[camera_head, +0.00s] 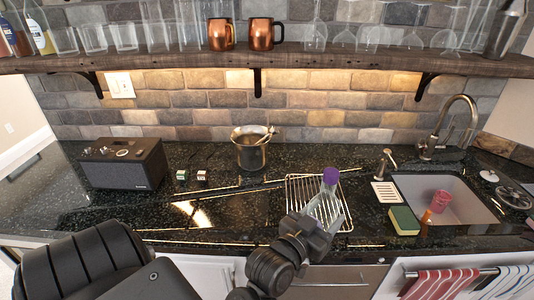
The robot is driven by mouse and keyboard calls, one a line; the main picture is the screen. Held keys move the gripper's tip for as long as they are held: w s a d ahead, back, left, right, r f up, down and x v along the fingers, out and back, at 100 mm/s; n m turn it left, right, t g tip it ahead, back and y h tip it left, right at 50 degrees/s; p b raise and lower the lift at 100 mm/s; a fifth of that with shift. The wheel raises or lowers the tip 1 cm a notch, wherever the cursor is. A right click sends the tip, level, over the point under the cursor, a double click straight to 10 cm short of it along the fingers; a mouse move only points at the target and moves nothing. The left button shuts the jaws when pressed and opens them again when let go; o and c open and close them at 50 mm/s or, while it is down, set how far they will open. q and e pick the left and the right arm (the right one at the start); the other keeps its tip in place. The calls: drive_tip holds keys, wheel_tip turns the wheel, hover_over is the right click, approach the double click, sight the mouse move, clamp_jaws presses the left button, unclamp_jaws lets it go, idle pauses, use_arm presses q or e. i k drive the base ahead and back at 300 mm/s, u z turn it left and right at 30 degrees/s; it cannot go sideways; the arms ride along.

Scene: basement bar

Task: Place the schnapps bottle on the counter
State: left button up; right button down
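A clear bottle with a purple cap (329,182), which I take for the schnapps bottle, is near the front middle of the dark counter (225,206). It leans slightly and overlaps the wire rack in the picture. My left gripper (318,222) reaches in from the lower left and appears shut around the bottle's lower part. The gripper hides the bottle's base, so I cannot tell whether it touches the rack or hangs above it. My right gripper is not in view.
The wire rack (293,190) lies behind the bottle. A black radio (122,164), two small boxes and a metal pot (250,152) stand left. A sponge (404,220) and the sink (465,205) with a red cup (441,200) are right. A glass-filled shelf (180,59) hangs above.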

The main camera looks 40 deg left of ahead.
sight(239, 219)
drive_tip(key=z, duration=1.45)
drive_tip(key=i, duration=1.25)
drive_tip(key=u, duration=2.8)
